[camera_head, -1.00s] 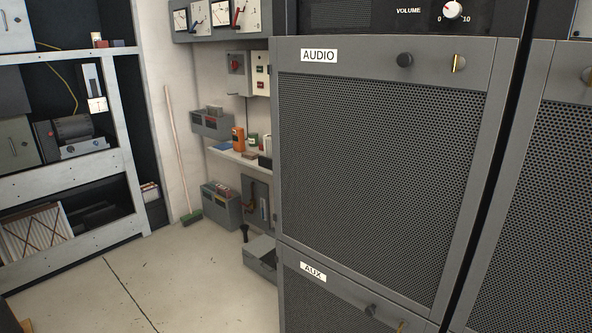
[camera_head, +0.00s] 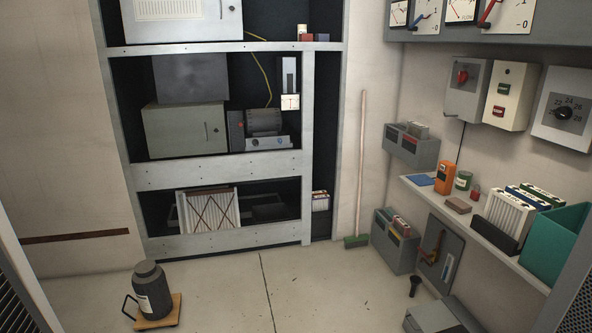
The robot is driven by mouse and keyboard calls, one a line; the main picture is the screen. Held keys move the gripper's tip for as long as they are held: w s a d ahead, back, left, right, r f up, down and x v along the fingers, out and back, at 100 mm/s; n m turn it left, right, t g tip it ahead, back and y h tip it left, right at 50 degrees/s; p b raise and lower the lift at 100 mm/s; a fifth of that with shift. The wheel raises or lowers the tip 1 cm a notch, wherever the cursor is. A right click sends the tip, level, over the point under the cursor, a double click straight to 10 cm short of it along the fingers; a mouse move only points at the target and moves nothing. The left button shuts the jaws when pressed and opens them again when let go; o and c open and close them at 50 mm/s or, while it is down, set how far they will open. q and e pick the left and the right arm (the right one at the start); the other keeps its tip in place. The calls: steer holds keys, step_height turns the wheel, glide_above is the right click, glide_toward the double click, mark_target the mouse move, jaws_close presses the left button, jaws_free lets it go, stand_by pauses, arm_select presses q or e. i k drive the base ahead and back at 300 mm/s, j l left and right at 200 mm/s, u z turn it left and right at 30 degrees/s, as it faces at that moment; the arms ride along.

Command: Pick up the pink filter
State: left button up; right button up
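No clearly pink filter shows. A pleated white filter (camera_head: 208,211) with brown crossed lines stands in the lower bay of the rack. Pleated white filters (camera_head: 508,217) also stand on the wall shelf at right, beside a teal bin (camera_head: 558,243). A small pale pleated block (camera_head: 320,201) with a reddish top sits in the narrow bay right of the lower rack opening. A small dull pinkish-brown block (camera_head: 458,205) lies on the wall shelf; I cannot tell what it is. Neither of my grippers is in view.
The open rack (camera_head: 220,172) stands at the back. A dark canister (camera_head: 151,290) on a wooden dolly is on the floor at left. A broom (camera_head: 360,170) leans on the wall. A grey box (camera_head: 440,316) is on the floor at right. The middle floor is clear.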

mark_target(398, 224)
steer(key=i+z, duration=0.1)
steer(key=i, duration=0.45)
steer(key=i+j+z, duration=0.1)
steer(key=i, duration=0.45)
steer(key=i+j+z, duration=0.1)
steer(key=i, duration=0.45)
steer(key=i+j, duration=0.2)
steer(key=i, duration=0.35)
steer(key=i+z, duration=0.45)
steer(key=i, duration=0.15)
steer(key=i+j+z, duration=0.1)
steer(key=i+z, duration=0.3)
steer(key=i, duration=0.2)
steer(key=i+j+z, duration=0.3)
steer(key=i+z, duration=0.15)
steer(key=i, duration=0.15)
